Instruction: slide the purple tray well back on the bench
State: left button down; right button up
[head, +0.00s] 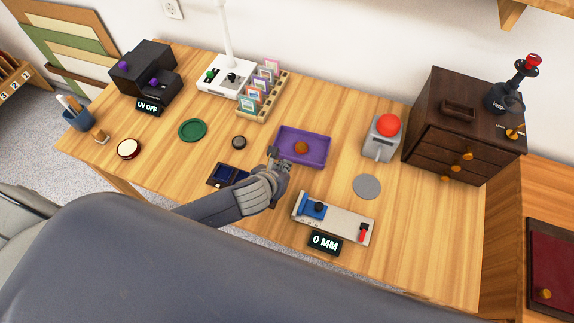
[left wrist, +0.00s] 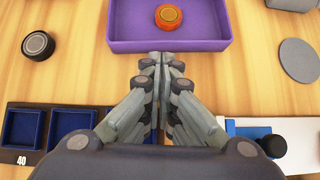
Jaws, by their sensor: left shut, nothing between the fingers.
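The purple tray (head: 317,160) lies on the wooden bench (head: 420,240) near its middle, with a small orange-brown round object (head: 301,147) in it. My left gripper (head: 277,157) is shut and empty at the tray's near left side in the head view. In the left wrist view the shut fingertips (left wrist: 161,56) are just at the near wall of the tray (left wrist: 205,46). I cannot tell if they touch it. The round object also shows in the left wrist view (left wrist: 168,17). My right gripper is not in view.
A red-domed grey device (head: 382,138) stands right of the tray, with a grey disc (head: 367,187) nearer. A rack of small prints (head: 262,92) stands behind left. A dark knob (head: 239,142) and blue-celled holder (head: 226,175) lie left. Bench behind the tray looks clear.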

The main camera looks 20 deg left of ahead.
aim_at(304, 135)
pick_arm(q)
jog(key=x, duration=0.3)
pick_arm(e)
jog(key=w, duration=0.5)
pick_arm(q)
jog(key=shift+w+f, duration=0.2)
jog(key=shift+w+r, duration=0.1)
jog(key=w, duration=1.1)
jog(key=shift+w+d, duration=0.35)
jog(key=shift+d, duration=0.05)
jog(key=w+b, duration=0.1)
jog(key=w, duration=0.2)
jog(key=w+b, duration=0.2)
jog(key=w, duration=0.2)
jog(key=w+b, duration=0.2)
jog(key=w, duration=0.1)
jog(key=shift+w+d+f, duration=0.2)
jog(key=shift+d+f, duration=0.1)
jog(key=shift+d, duration=0.05)
jog(key=shift+w+r, duration=0.15)
jog(key=shift+w, duration=0.3)
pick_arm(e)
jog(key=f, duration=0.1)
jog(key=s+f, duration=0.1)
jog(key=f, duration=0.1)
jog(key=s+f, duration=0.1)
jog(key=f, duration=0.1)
